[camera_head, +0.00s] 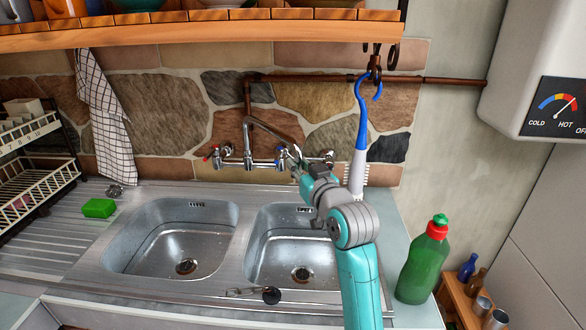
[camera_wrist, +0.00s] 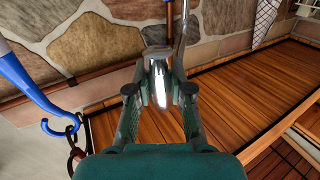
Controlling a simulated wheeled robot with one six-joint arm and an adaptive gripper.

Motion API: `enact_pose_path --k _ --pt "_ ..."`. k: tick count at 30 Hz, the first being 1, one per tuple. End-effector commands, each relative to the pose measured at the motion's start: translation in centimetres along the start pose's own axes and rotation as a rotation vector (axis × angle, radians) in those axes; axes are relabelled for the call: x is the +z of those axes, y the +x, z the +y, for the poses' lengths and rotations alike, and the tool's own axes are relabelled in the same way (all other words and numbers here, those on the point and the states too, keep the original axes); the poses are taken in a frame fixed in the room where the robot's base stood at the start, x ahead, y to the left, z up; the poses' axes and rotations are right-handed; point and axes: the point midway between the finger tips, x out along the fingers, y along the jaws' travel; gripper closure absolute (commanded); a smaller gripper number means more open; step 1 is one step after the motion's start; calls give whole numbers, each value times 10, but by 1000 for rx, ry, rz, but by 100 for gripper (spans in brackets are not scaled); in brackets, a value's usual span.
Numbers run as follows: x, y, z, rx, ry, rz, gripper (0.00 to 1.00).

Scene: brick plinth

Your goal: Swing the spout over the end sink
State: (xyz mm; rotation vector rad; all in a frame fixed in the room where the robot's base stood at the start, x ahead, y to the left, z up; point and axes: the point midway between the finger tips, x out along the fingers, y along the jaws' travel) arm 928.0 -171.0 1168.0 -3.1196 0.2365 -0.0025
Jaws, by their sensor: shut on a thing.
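The metal spout (camera_head: 272,130) rises from the wall taps and slants down to the right in the head view. My gripper (camera_head: 298,162) is at its right end, above the back edge of the right sink (camera_head: 262,240). In the wrist view my gripper (camera_wrist: 159,95) is shut on the shiny spout end (camera_wrist: 160,78), with a finger on each side. The left sink (camera_head: 150,240) lies clear to the left. Both sinks look empty. Part of the right sink and the right tap area are hidden behind my arm.
A blue and white brush (camera_head: 361,125) hangs close behind my gripper. A wooden shelf (camera_head: 200,32) spans above. A green bottle (camera_head: 424,262) stands right of my arm. A green sponge (camera_head: 98,208) lies on the drainer, and a black plug (camera_head: 271,295) on the front rim.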

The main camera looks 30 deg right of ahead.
Motion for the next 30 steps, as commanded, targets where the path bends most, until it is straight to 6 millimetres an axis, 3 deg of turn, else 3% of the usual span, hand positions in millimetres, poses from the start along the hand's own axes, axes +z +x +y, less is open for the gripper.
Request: enact_pose_path --k 15,16,19,30 --pt "0 1 3 1 2 -1 100" --pt "0 1 3 1 2 -1 77" --pt "0 1 3 1 1 -1 54" --pt "0 -3 3 1 0 -1 54"
